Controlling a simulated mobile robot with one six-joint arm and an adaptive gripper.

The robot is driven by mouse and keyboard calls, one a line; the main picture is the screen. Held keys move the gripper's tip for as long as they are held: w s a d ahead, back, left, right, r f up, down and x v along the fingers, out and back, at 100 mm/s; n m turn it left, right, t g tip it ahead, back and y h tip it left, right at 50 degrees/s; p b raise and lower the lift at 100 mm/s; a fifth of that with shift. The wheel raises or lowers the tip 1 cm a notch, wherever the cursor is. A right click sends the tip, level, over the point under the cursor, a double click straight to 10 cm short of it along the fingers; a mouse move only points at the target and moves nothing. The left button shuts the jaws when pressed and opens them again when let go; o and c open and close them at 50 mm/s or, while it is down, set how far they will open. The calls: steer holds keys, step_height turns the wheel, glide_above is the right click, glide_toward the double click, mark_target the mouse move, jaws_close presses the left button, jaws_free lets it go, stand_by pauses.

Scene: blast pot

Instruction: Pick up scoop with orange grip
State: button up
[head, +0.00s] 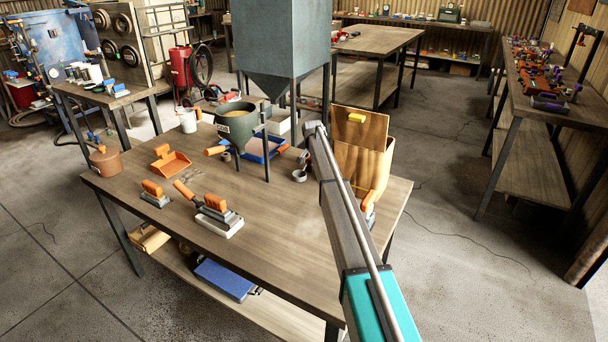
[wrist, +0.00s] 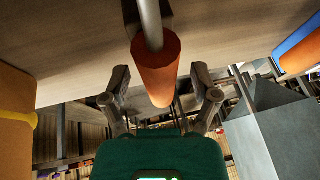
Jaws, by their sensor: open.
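In the wrist view, the scoop's orange grip (wrist: 158,72) is a thick round handle on a metal rod. It lies between the two spread fingers of my gripper (wrist: 160,92), with a gap visible on each side. The fingers are open and hold nothing. The scoop's bowl is out of the wrist view. In the head view, my arm covers the spot where the grip lies. A small grey metal cup shape (head: 299,175) shows just left of the arm; I cannot tell if it is the scoop's bowl.
A wooden box (head: 372,165) stands right of my arm, and a grey hopper (head: 280,45) on legs stands left. The table's front right is clear.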

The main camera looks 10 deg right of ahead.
steer(key=shift+c, duration=0.3)
steer(key=shift+d, duration=0.1)
jaws_close()
